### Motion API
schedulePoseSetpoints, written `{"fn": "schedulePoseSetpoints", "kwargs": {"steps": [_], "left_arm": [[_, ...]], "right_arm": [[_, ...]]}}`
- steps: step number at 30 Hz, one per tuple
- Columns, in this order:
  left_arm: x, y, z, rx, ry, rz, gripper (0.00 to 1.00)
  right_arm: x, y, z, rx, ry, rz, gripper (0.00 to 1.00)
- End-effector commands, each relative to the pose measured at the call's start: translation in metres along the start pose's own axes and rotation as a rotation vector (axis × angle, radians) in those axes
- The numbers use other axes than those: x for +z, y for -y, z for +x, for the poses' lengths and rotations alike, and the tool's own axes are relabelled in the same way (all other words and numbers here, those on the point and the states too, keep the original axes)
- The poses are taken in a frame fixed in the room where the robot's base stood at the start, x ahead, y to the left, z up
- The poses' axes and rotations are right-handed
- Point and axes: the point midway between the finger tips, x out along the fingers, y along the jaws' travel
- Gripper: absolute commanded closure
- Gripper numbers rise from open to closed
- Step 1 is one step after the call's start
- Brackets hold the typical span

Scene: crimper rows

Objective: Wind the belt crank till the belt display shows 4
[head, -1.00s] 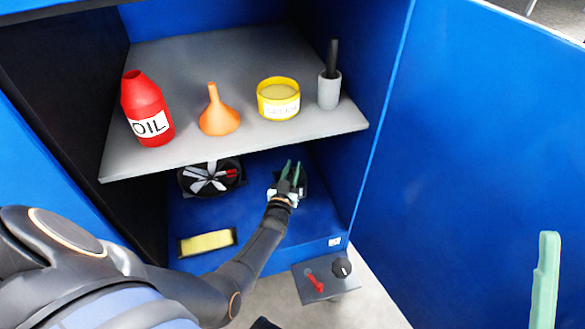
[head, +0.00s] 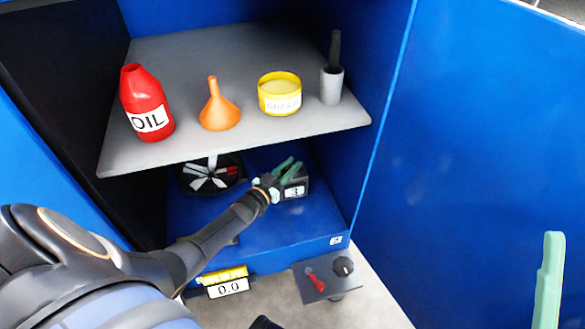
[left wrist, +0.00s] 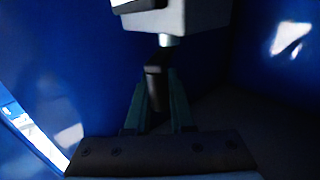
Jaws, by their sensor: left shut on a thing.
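My left gripper (head: 290,166), with green fingers, is inside the blue cabinet under the grey shelf, at a dark box. A white display (head: 294,191) on that box reads 3. In the left wrist view the fingers (left wrist: 157,92) are shut on a dark crank grip (left wrist: 154,78), below a pale grey housing (left wrist: 180,14). The rest of the crank is hidden. One green finger of my right gripper (head: 547,285) shows at the right edge, away from the cabinet floor.
A red oil bottle (head: 146,103), orange funnel (head: 218,108), yellow grease tub (head: 279,95) and grey cup (head: 331,86) stand on the shelf (head: 240,140). A bladed wheel (head: 208,180), a 0.0 display (head: 228,288) and a switch panel (head: 325,277) are lower.

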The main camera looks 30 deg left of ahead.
Motion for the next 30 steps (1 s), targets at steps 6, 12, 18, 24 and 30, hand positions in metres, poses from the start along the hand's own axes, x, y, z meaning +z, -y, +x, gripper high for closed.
{"fn": "schedulePoseSetpoints", "kwargs": {"steps": [6, 12, 18, 24, 30], "left_arm": [[0.006, 0.008, -0.002, 0.209, 0.001, 0.011, 1.0], [0.004, 0.011, -0.003, 0.379, 0.0, 0.006, 1.0], [0.001, 0.013, -0.003, 0.475, -0.001, 0.001, 1.0], [0.0, 0.013, -0.003, 0.54, -0.002, 0.0, 1.0], [-0.001, 0.014, -0.003, 0.577, -0.003, -0.001, 1.0]], "right_arm": [[0.023, 0.015, -0.022, -0.025, 0.013, -0.018, 0.48], [0.041, 0.025, -0.037, -0.04, 0.03, -0.036, 0.48], [0.047, 0.029, -0.041, -0.044, 0.038, -0.039, 0.48], [0.049, 0.03, -0.043, -0.037, 0.038, -0.04, 0.48], [0.05, 0.03, -0.044, -0.033, 0.038, -0.039, 0.48]]}}
